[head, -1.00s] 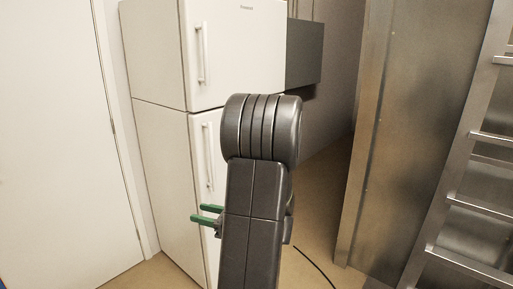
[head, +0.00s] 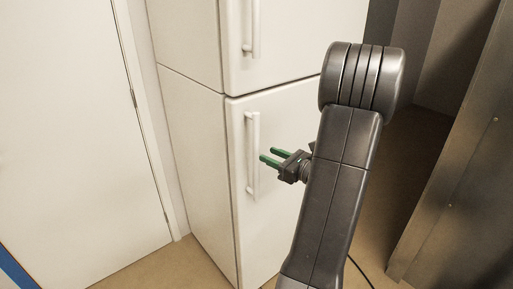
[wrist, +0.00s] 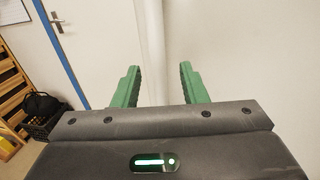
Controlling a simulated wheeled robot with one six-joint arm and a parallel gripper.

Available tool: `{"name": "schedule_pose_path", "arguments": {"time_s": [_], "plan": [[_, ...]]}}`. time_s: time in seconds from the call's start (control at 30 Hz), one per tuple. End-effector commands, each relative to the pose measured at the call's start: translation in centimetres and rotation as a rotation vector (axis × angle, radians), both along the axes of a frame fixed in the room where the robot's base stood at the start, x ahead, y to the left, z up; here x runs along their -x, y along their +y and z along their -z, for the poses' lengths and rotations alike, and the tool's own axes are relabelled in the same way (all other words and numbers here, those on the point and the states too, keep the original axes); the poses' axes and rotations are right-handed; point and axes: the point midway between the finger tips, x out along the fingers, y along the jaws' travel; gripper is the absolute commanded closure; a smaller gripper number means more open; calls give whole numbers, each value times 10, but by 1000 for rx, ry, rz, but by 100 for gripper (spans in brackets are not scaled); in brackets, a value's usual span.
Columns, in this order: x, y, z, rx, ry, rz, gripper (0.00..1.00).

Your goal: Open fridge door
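The white fridge (head: 190,110) stands upright with an upper door (head: 300,45) and a lower door (head: 285,215), both shut. The upper door has a vertical white handle (head: 251,30). The lower door has a vertical white handle (head: 251,180) near its left edge. My gripper (head: 268,154) has green fingers, which are apart with nothing seen held. In the head view its tips appear just right of the lower handle; contact cannot be told. In the wrist view my gripper (wrist: 160,80) faces a pale vertical strip; whether this is the handle or the fridge edge is unclear.
A white room door (head: 75,130) is at the left, with floor (head: 150,268) between it and the fridge. A metal panel (head: 470,170) stands at the right. The wrist view shows a black crate (wrist: 40,125) and wooden shelving (wrist: 10,85).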

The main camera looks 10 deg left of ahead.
Motion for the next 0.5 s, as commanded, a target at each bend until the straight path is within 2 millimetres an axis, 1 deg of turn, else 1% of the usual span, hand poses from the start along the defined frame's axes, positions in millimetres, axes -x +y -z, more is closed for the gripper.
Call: {"name": "schedule_pose_path", "arguments": {"time_s": [0.03,0.2,0.33,0.5], "plan": [[-4,11,-1,-1,2,-4,61],[-17,37,-1,-1,2,-4,61],[-25,51,0,0,2,-2,61],[-29,59,0,0,1,0,61]]}}
